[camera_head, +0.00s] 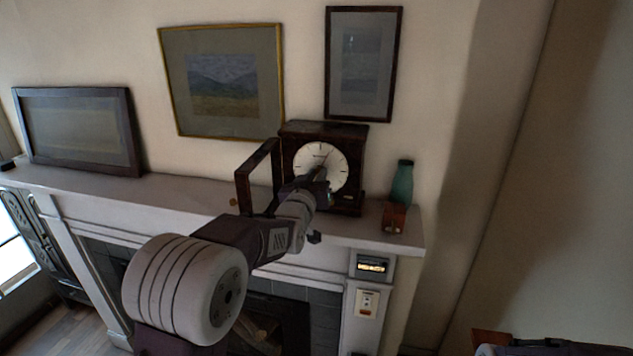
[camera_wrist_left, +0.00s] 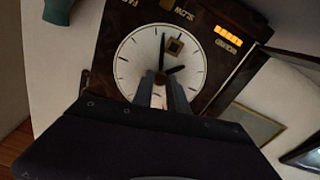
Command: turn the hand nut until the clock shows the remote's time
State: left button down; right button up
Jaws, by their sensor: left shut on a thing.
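The clock (camera_head: 319,165) stands on the mantel, a dark wooden case with a white round dial and its glazed door swung open to the left. My left gripper (camera_head: 318,186) reaches the dial's middle and is shut there on the hand nut, which the fingers mostly hide. In the left wrist view the dial (camera_wrist_left: 135,62) appears turned over; the long hand points up and a shorter one right. My left fingertips (camera_wrist_left: 161,82) meet at its centre. An orange lit display (camera_wrist_left: 227,36) shows beside the dial; its digits are unreadable. I cannot identify the remote surely.
A teal bottle (camera_head: 402,184) and a small brown box (camera_head: 394,217) stand right of the clock. The open door (camera_head: 243,186) juts out at left. A lit panel (camera_head: 372,265) and a switch plate (camera_head: 367,303) are on the pillar below. Framed pictures (camera_head: 222,82) hang above.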

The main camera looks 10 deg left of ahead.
pick_arm(q)
jog(key=c, duration=1.3)
grip_release()
jog(key=s+b, duration=0.4)
jog(key=s, duration=0.5)
